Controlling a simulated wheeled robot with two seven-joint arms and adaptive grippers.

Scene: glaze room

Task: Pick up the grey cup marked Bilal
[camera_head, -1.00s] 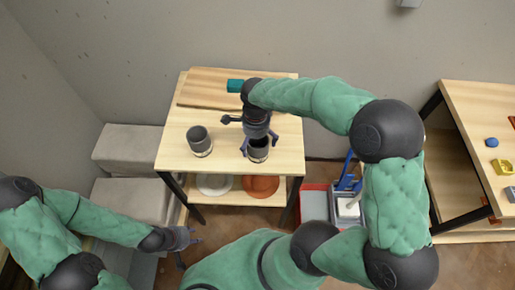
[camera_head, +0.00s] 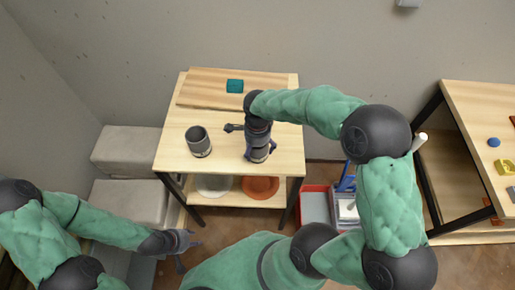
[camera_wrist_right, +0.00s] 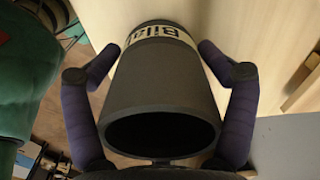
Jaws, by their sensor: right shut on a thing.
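The dark grey cup marked Bilal (camera_wrist_right: 160,85) fills the right wrist view, its open mouth towards the camera and a pale name band near its far end. My right gripper (camera_wrist_right: 160,75) has a finger on each side of it and is shut on it. In the head view the right gripper (camera_head: 259,150) is over the front right of the wooden table and mostly hides this cup. A second grey cup (camera_head: 198,141) with a pale band stands upright to its left; its name is not readable. My left gripper (camera_head: 187,242) is low at the left, away from the table; its fingers look spread.
A white plate (camera_head: 214,184) and an orange plate (camera_head: 260,187) lie on the shelf below. Another table (camera_head: 455,95) stands at the right.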

